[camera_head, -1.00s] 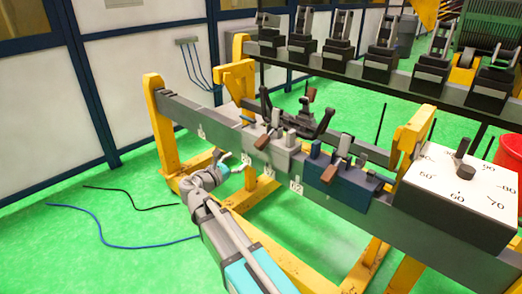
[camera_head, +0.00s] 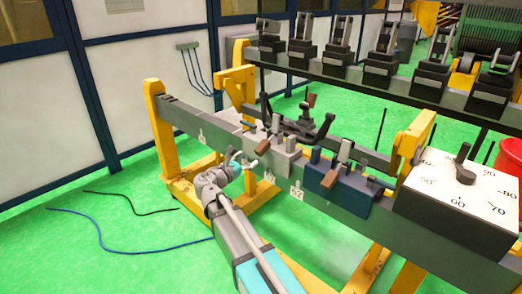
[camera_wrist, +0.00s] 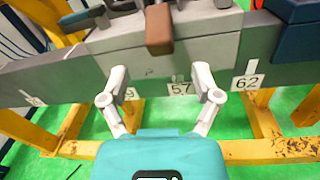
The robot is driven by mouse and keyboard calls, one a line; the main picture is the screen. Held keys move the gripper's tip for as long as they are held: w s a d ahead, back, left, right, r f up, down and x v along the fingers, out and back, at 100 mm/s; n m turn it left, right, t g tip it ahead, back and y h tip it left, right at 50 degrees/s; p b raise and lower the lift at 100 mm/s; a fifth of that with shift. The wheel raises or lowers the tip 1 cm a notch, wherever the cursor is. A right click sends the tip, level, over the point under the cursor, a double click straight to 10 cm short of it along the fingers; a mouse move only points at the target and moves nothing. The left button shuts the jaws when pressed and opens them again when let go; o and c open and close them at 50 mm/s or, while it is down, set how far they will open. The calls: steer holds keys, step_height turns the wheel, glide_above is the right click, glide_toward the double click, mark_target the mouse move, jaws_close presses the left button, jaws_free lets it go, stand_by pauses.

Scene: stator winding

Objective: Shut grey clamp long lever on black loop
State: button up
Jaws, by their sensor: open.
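The grey clamp (camera_head: 272,155) is a block on the grey rail. A lever with a brown end (camera_head: 262,146) slants out from its front, and a short grey upright piece (camera_head: 276,123) stands on it. In the wrist view the grey clamp (camera_wrist: 205,58) fills the top middle, with the brown lever end (camera_wrist: 159,32) pointing at the camera. My gripper (camera_head: 245,164) is open and empty, just in front of the clamp's lower face. In the wrist view its fingertips (camera_wrist: 160,72) lie apart, below the brown end. I cannot make out a black loop at the clamp.
A blue clamp (camera_head: 340,192) stands to the right on the rail, then a white-topped dial box (camera_head: 460,195). A black handled fixture (camera_head: 300,127) is behind the grey clamp. Yellow legs (camera_head: 160,130) hold the rail. A black cable (camera_head: 130,197) and blue cable lie on the green floor.

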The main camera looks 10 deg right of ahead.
mark_target(257, 152)
steer(key=x, duration=0.8)
steer(key=shift+w+d, duration=0.15)
steer(key=shift+d, duration=0.05)
jaws_close()
